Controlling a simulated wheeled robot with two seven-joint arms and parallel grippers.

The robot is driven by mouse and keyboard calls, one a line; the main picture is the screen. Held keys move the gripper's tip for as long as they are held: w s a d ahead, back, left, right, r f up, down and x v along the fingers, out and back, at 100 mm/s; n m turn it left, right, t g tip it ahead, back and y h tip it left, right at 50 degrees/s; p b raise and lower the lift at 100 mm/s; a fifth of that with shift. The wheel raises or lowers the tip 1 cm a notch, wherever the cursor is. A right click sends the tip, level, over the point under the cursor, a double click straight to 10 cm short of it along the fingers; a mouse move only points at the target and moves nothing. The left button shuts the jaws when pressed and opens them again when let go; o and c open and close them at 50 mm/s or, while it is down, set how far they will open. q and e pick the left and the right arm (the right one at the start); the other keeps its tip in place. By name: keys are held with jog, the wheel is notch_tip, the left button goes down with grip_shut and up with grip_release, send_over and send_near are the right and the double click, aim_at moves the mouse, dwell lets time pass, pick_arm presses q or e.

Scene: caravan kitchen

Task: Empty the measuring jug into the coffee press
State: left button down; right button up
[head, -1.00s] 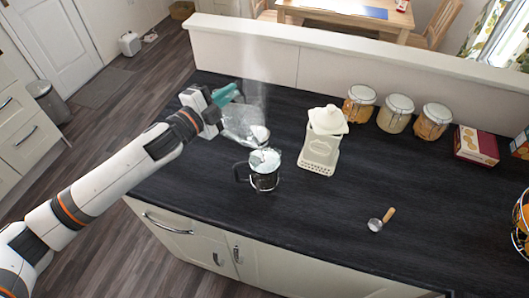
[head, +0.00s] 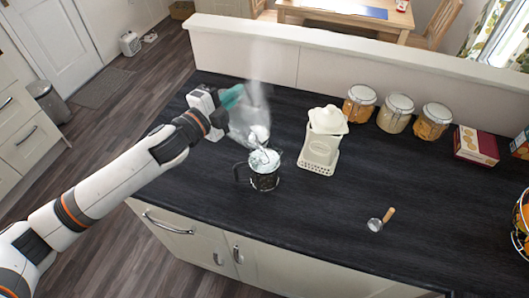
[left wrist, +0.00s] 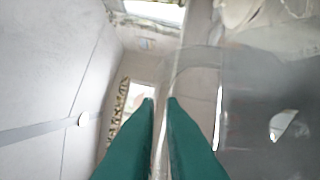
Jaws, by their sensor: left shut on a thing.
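My left gripper (head: 231,97) is shut on the clear measuring jug (head: 243,122) and holds it above the counter, strongly tilted to the right. The jug's lower side is over the coffee press (head: 265,178), a glass press with a dark handle standing upright on the counter. A pale stream shows between jug and press, and steam rises above the jug. The press looks dark in its lower part, with a pale top. In the left wrist view the teal fingertips (left wrist: 161,105) close on the jug's clear handle (left wrist: 162,135). My right gripper is not in view.
A cream canister (head: 322,140) stands right of the press. Several glass jars (head: 396,113) and a red box (head: 476,146) stand along the back of the dark counter (head: 330,220). A small scoop (head: 376,224) lies at the front right.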

aim_at(243, 97)
pick_arm(q)
jog(key=shift+s+d+r+m+p, duration=0.35)
jog(key=shift+s+d+m+p, duration=0.15)
jog(key=shift+m, duration=0.2)
jog(key=shift+s+d+r+m+p, duration=0.35)
jog(key=shift+d+m+p, duration=0.25)
jog(key=shift+m, duration=0.1)
dwell(0.5)
